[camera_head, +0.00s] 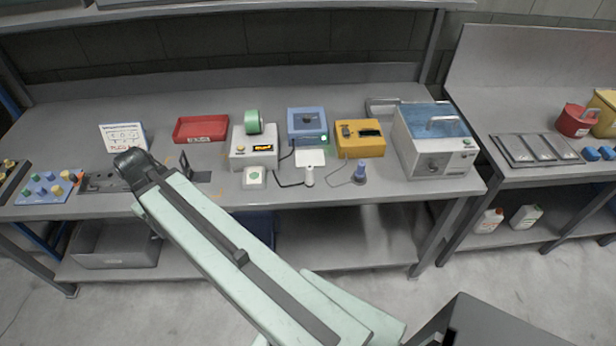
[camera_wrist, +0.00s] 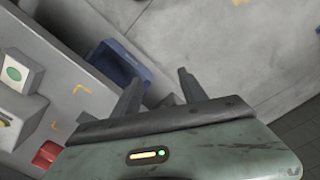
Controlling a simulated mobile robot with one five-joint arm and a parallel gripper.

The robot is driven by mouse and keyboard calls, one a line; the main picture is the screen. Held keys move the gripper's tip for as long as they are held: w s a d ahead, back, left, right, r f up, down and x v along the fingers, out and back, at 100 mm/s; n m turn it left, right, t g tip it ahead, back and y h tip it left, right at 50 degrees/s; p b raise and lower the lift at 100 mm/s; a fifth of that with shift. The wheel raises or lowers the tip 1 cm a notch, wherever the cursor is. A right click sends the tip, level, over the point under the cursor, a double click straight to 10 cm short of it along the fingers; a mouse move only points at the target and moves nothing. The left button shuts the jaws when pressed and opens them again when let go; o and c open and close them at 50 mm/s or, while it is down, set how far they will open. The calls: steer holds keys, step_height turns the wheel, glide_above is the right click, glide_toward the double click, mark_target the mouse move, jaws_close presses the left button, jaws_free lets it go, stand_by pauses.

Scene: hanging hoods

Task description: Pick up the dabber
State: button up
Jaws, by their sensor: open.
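A small upright purple-blue piece with a dark round base (camera_head: 360,172) stands near the bench's front edge in the head view, in front of the yellow box. It looks most like the dabber, but I cannot be sure; a small white upright piece (camera_head: 309,176) stands to its left. My gripper (camera_wrist: 158,88) is open and empty in the wrist view, its two dark fingers apart over the bench's front edge. In the head view it is largely hidden by my arm, well left of the purple-blue piece. The dabber is not recognisable in the wrist view.
A blue bin (camera_wrist: 120,63) shows below the bench edge.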

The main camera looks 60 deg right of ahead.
steer(key=s+d+n, duration=0.1)
steer(key=s+d, duration=0.2)
steer(key=d, duration=1.4)
steer(key=r+n+p, duration=0.1)
steer(key=n, duration=0.2)
glide_above(311, 175)
steer(key=d, duration=0.1)
steer(key=shift+w+r, duration=0.2)
steer(key=shift+w, duration=0.05)
step_height(311, 175, down, 8)
steer(key=b, duration=0.8)
steer(key=shift+w+f, duration=0.1)
steer(key=shift+r, duration=0.2)
jaws_close()
